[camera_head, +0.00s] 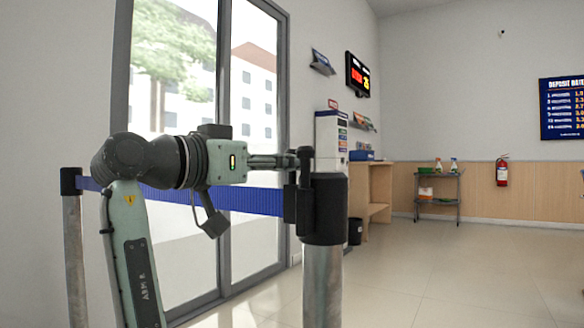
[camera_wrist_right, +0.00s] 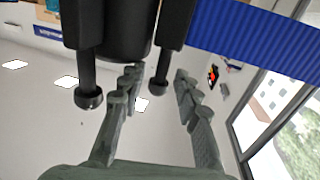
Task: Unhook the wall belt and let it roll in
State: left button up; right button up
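The blue wall belt (camera_head: 245,199) stretches between two posts. Its black end clip (camera_head: 290,206) sits against the black head (camera_head: 330,208) of the near right post. A knobbed black peg stands up from the clip. My right gripper (camera_head: 298,160) is level with the peg's top, beside the post head. In the right wrist view its fingers (camera_wrist_right: 157,82) are apart, with one knobbed black peg (camera_wrist_right: 160,86) showing between the tips; contact cannot be told. Another knobbed peg (camera_wrist_right: 88,96) is outside the left finger. The belt also shows there (camera_wrist_right: 255,42). My left gripper is not in view.
Glass doors (camera_head: 250,110) are behind the belt. A wooden counter (camera_head: 372,195) and black bin (camera_head: 355,232) stand beyond the near post. Open floor (camera_head: 450,275) lies to the right.

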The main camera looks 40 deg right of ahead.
jog(key=shift+w+d, duration=0.2)
jog(key=shift+d, duration=0.7)
jog(key=shift+c, duration=0.6)
grip_shut()
